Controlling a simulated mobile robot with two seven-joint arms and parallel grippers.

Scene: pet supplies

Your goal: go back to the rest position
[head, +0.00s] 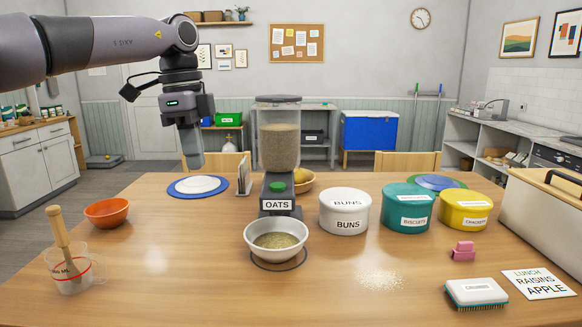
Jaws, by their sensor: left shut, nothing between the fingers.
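My left arm reaches in from the upper left. My left gripper (195,163) points down, shut and empty. In the picture its tip is just over the far edge of a white plate on a blue mat (180,189), and it appears to hang above the table (180,270). My right gripper is not in view.
An oats dispenser (279,140) stands mid-table, with a bowl of oats (277,240) in front. Right are buns (345,211), biscuits (407,208) and crackers (465,209) tubs, a brush (476,293) and spilled oats (380,279). Left are an orange bowl (107,213) and measuring cup (73,275).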

